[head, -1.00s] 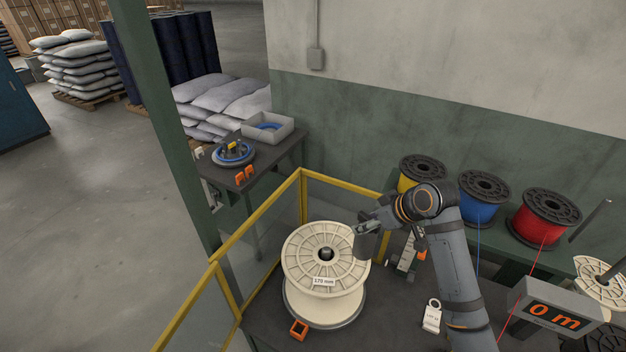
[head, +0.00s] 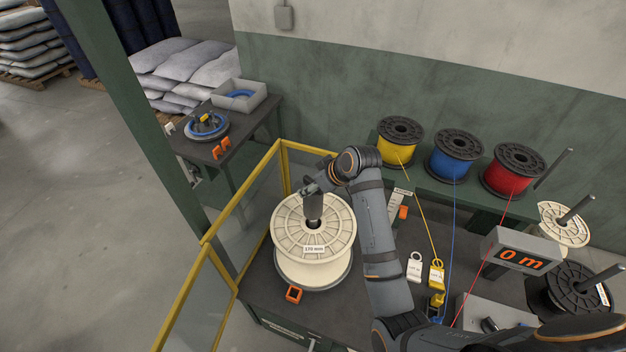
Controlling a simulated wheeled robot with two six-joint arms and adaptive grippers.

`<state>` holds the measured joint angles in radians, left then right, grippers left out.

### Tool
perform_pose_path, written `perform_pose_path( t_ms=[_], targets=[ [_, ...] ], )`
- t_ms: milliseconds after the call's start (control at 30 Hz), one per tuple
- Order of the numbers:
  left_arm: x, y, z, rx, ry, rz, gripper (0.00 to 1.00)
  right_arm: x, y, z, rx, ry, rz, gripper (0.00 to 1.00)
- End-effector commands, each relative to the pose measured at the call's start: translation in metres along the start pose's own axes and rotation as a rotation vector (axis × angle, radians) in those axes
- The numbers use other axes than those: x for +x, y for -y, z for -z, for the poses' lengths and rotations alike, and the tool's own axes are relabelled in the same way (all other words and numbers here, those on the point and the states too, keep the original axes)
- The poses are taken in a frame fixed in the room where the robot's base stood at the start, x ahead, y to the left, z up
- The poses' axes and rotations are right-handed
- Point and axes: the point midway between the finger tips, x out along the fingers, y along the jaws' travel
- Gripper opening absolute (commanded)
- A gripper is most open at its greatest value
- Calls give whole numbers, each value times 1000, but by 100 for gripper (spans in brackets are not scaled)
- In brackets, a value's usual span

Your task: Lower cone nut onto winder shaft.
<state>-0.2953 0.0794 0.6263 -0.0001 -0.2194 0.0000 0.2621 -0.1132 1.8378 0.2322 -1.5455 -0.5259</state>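A cream spool (head: 290,232) labelled 170 mm stands upright on the dark bench at lower centre. The winder shaft (head: 313,223) shows only as a small dark spot at the hub of its top flange. My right gripper (head: 313,192) comes in from the right and points down over the hub. It appears shut on a dark grey, roughly cylindrical piece, the cone nut (head: 314,208). The nut's lower end overlaps the hub in the picture; I cannot tell whether it touches the shaft. The fingers are small and hard to make out. My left gripper is not in view.
A yellow-framed guard (head: 222,225) stands left of and behind the cream spool. An orange square piece (head: 293,294) lies in front of it. Yellow (head: 399,137), blue (head: 454,157) and red (head: 513,170) wire spools stand behind. A 0 m display (head: 520,256) is at right.

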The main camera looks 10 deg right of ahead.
Motion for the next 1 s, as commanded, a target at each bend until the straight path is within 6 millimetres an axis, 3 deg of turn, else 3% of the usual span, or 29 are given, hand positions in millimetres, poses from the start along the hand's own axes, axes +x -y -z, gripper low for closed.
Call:
perform_pose_path(
  t_ms=[400, 1000],
  targets=[
    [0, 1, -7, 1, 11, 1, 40, 17, 0, -12, -1, -2, -1, 0],
    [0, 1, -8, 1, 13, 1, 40, 16, 0, -14, -1, -3, -2, 0]
  ],
)
